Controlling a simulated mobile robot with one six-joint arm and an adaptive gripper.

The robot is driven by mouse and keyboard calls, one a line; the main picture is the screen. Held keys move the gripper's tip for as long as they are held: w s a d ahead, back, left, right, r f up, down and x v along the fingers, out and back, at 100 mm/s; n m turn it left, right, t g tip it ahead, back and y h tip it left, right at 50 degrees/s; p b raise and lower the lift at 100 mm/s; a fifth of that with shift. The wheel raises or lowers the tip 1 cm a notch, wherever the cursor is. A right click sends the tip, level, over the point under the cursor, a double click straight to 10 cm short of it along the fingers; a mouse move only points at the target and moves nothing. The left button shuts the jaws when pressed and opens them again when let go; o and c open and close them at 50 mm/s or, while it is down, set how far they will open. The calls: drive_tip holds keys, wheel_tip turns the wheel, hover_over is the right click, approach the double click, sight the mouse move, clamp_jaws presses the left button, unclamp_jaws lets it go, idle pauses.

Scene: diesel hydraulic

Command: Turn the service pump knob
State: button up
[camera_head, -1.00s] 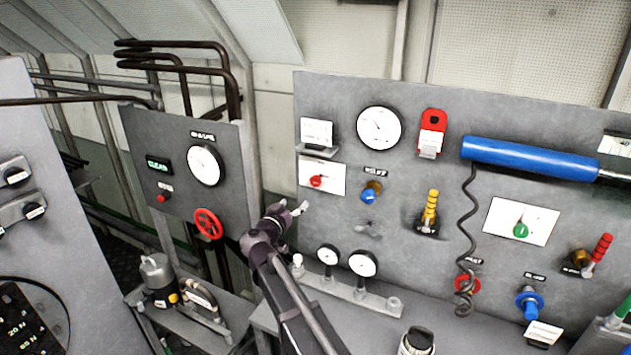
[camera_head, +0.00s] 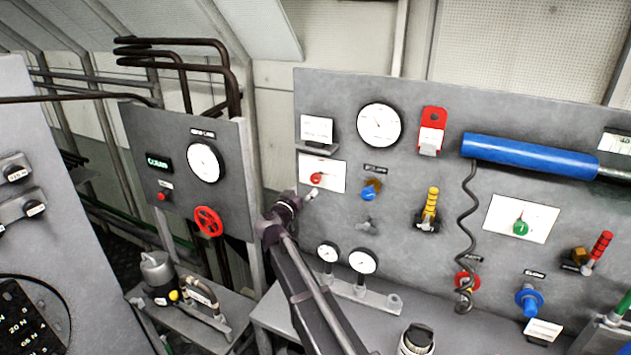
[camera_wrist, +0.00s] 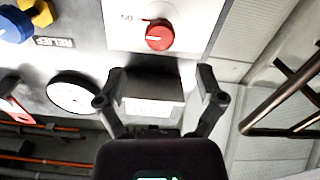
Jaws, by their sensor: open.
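A small red knob (camera_head: 316,178) sits on a white plate (camera_head: 336,182) at the left of the grey panel. No legible label names it as the service pump knob. In the wrist view the red knob (camera_wrist: 160,36) is just beyond my open fingers, about centred between them and apart from both. My gripper (camera_wrist: 160,76) is open with nothing held. In the head view my gripper (camera_head: 309,194) is just below the red knob, and its fingers are small and partly hidden by my wrist.
A card holder (camera_head: 318,132) juts out above the plate. A blue knob (camera_head: 369,193) with a yellow part is to the right. Small gauges (camera_head: 363,261) stand below. A red handwheel (camera_head: 208,222) is on the separate panel at left.

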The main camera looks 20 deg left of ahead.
sight(314, 180)
drive_tip(key=w, duration=0.7)
drive_tip(key=shift+w+d, duration=0.25)
drive_tip(key=shift+w, duration=0.1)
drive_tip(key=shift+c, duration=0.2)
drive_tip(key=c, duration=1.1)
